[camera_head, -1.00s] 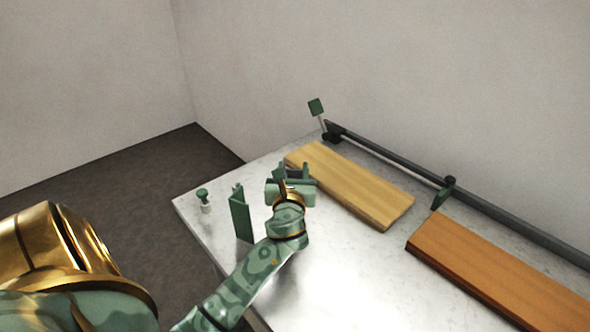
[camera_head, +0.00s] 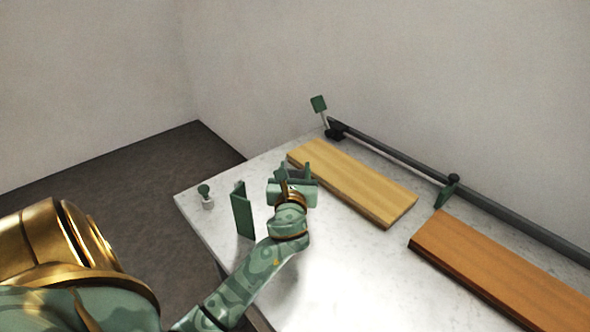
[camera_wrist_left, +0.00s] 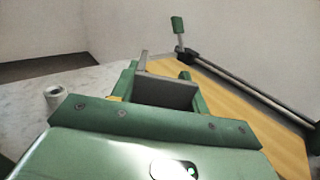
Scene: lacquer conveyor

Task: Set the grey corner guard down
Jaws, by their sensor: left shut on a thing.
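The grey corner guard (camera_wrist_left: 168,92) is between the green fingers of my left gripper (camera_wrist_left: 162,88) in the left wrist view. One flange faces the camera and another rises at its left end. In the head view my left gripper (camera_head: 295,173) is shut on the guard, over the pale table between a standing green angled piece and the light board. The guard shows there only as a small grey strip (camera_head: 294,171), mostly hidden by the gripper. I cannot tell whether its lower edge touches the table. My right gripper is not in view.
The green angled piece (camera_head: 242,211) stands left of the gripper on the table (camera_head: 350,270). A light board (camera_head: 355,183) and an orange-brown board (camera_head: 500,268) lie before a dark rail (camera_head: 400,160).

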